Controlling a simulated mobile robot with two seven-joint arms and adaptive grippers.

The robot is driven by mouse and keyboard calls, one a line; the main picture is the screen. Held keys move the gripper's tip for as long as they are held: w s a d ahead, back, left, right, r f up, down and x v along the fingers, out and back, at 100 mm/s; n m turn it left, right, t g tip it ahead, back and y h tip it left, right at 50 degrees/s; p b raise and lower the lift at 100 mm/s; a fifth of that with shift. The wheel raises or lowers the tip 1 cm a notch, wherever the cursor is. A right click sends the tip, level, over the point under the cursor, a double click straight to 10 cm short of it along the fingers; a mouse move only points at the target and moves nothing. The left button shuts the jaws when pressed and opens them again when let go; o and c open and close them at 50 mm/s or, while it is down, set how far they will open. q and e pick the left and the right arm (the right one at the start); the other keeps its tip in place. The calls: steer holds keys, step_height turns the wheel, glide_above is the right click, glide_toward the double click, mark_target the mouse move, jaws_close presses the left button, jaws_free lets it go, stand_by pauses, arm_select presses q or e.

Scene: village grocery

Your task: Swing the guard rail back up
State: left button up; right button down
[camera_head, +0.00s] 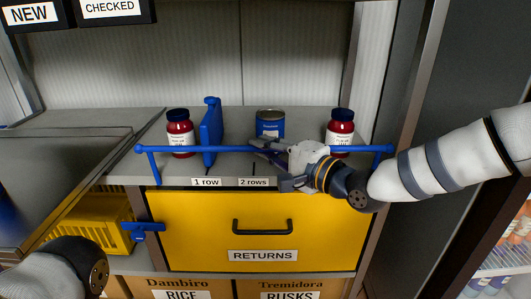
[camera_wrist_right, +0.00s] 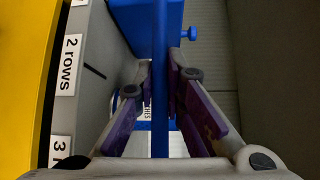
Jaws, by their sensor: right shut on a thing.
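The blue guard rail (camera_head: 220,149) runs level across the front of the shelf, above the label strip, with a short arm at each end. My right gripper (camera_head: 264,151) is shut on the rail near its middle, reaching in from the right. In the right wrist view the rail (camera_wrist_right: 160,30) passes between the fingers of my right gripper (camera_wrist_right: 160,75), one finger on each side.
Behind the rail stand two red jars (camera_head: 180,134) (camera_head: 340,128), a blue divider (camera_head: 211,130) and a blue tin (camera_head: 270,123). Below is a yellow RETURNS drawer (camera_head: 200,215) with a dark handle. A yellow crate (camera_head: 95,222) is at left.

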steer(key=shift+w, duration=0.45)
stand_by(0.3)
steer(key=c, duration=1.7)
jaws_free()
steer(key=shift+o, duration=0.2)
steer(key=v, duration=1.2)
